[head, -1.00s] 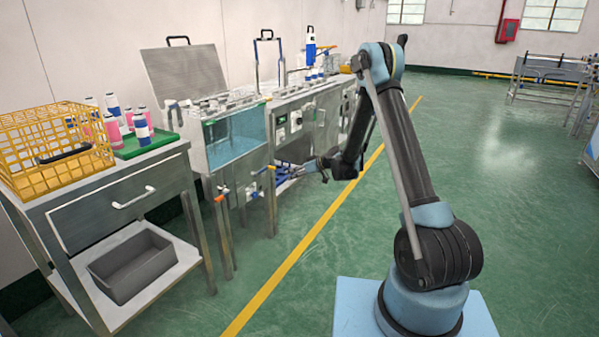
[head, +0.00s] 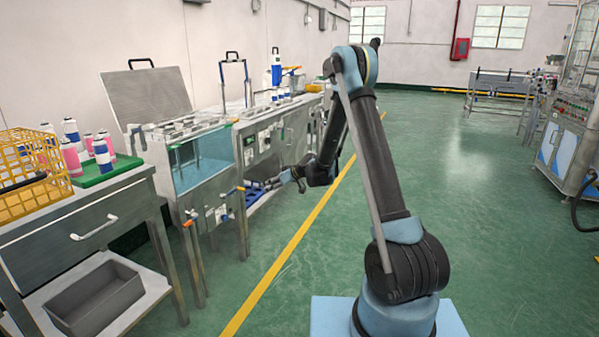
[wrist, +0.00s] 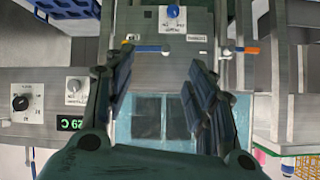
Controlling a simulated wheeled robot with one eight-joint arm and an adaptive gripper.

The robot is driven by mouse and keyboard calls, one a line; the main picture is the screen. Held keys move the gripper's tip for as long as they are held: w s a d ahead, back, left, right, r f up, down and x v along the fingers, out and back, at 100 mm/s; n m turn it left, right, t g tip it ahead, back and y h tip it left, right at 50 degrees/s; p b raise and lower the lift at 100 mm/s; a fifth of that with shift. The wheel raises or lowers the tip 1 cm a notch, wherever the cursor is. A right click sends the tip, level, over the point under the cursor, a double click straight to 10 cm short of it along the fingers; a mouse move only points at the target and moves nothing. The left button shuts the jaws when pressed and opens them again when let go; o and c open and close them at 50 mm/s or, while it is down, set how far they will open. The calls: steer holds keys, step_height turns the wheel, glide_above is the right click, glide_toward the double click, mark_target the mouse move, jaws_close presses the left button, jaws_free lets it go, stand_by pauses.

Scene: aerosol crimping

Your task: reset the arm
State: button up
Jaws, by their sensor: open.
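My arm reaches up from its blue base and bends down to the left in the head view. My gripper (head: 264,184) hangs in front of the metal tank bench, small and dark there. In the wrist view my gripper (wrist: 161,72) is open, its two dark ridged fingers apart with nothing between them. Beyond the fingers, the wrist view shows the tank's pale blue window (wrist: 160,118) and a panel with a blue knob (wrist: 172,11). How far the fingers are from the bench is unclear.
The water tank bench (head: 203,160) runs along the left wall. A metal table (head: 95,207) with a yellow basket (head: 30,185) and a green tray (head: 107,172) of cans stands nearer. A blue-and-white machine (head: 565,135) is at far right. Green floor to my right is clear.

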steer(key=s+d+r+m+h, duration=0.3)
steer(key=s+d+r, duration=0.5)
steer(key=s+d, duration=0.25)
steer(key=s+d+r+m+h, duration=0.2)
steer(key=s+d+r, duration=0.6)
steer(key=s+d, duration=0.3)
steer(key=s+d+f+m+h, duration=0.1)
steer(key=s+d+f+m, duration=0.1)
steer(key=s+d, duration=0.4)
steer(key=s+d+f+m+g+h, duration=0.1)
steer(key=s+d, duration=0.5)
steer(key=s, duration=0.6)
steer(key=s+d+f+m+g+h, duration=0.1)
steer(key=s+d+f+m+h, duration=0.2)
steer(key=s+d, duration=0.3)
steer(key=s, duration=0.3)
steer(key=shift+s, duration=0.2)
steer(key=shift+s+d+f, duration=0.1)
steer(key=shift+s+d, duration=0.05)
steer(key=c, duration=0.4)
steer(key=shift+d, duration=0.15)
